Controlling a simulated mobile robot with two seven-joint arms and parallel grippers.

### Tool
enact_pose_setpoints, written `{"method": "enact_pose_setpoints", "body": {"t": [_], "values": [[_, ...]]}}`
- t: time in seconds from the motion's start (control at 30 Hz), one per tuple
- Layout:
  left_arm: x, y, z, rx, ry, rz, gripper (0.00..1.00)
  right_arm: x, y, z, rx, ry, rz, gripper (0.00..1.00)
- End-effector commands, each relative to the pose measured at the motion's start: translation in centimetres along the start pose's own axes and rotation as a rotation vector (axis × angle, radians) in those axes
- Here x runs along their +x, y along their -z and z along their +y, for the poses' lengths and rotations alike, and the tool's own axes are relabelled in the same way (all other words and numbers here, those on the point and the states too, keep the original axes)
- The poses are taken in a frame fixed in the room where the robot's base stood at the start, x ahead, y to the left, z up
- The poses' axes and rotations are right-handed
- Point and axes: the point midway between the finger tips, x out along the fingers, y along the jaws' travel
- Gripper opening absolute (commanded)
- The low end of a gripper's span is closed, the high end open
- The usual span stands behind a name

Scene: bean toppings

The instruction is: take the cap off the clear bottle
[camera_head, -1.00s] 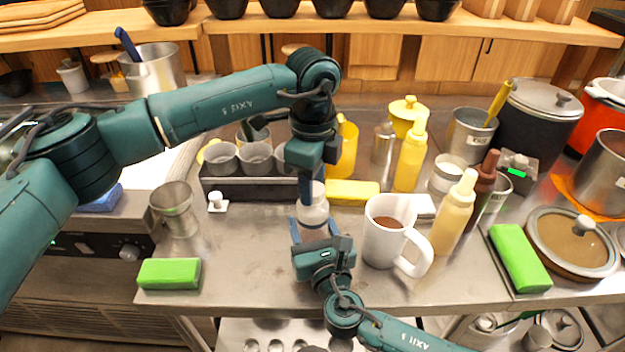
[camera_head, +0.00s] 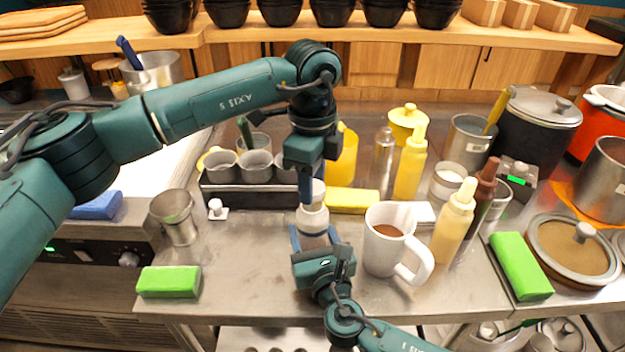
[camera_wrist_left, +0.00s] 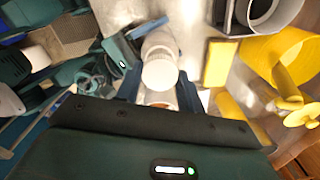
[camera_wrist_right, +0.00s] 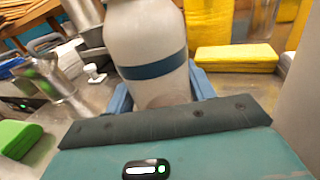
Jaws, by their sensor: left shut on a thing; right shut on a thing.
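The clear bottle (camera_head: 313,222) stands upright on the steel counter near its front edge; in the right wrist view its body (camera_wrist_right: 145,45) looks pale, with a dark blue band. My right gripper (camera_head: 314,240) is shut around its body from the front. The cap (camera_head: 318,190) is a white top on the bottle, and it also shows in the left wrist view (camera_wrist_left: 160,73). My left gripper (camera_head: 308,196) points down from above and is shut on the cap. The cap looks in line with the bottle; whether it has come loose I cannot tell.
A white mug (camera_head: 381,258) with brown contents stands close to the right of the bottle. A yellow sponge (camera_head: 352,201) and a dark rack (camera_head: 250,195) of metal cups are behind. A cream squeeze bottle (camera_head: 453,225) stands farther right.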

Motion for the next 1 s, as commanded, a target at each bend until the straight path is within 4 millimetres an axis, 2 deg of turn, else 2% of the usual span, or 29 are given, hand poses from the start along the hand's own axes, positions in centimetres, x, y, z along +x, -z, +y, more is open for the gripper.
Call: {"method": "enact_pose_setpoints", "body": {"t": [0.2,0.5,0.73,0.77,1.0], "values": [[-0.5,0.0,0.0,0.000,0.001,-0.001,0.11,0.0,0.0,0.0,-0.001,0.000,0.001,0.00],[-3.8,0.0,0.0,0.001,0.002,0.000,0.11,0.0,0.1,0.0,-0.001,0.000,0.001,0.00],[-4.0,0.0,0.0,0.001,0.000,0.000,0.11,0.0,0.0,0.0,0.000,0.000,0.001,0.00],[-4.0,0.0,0.0,0.001,0.000,0.000,0.11,0.0,0.0,0.0,0.000,0.000,0.001,0.57],[-4.0,0.0,0.0,0.000,0.000,0.000,0.11,0.0,0.0,0.0,0.000,0.000,0.001,0.76]]}}
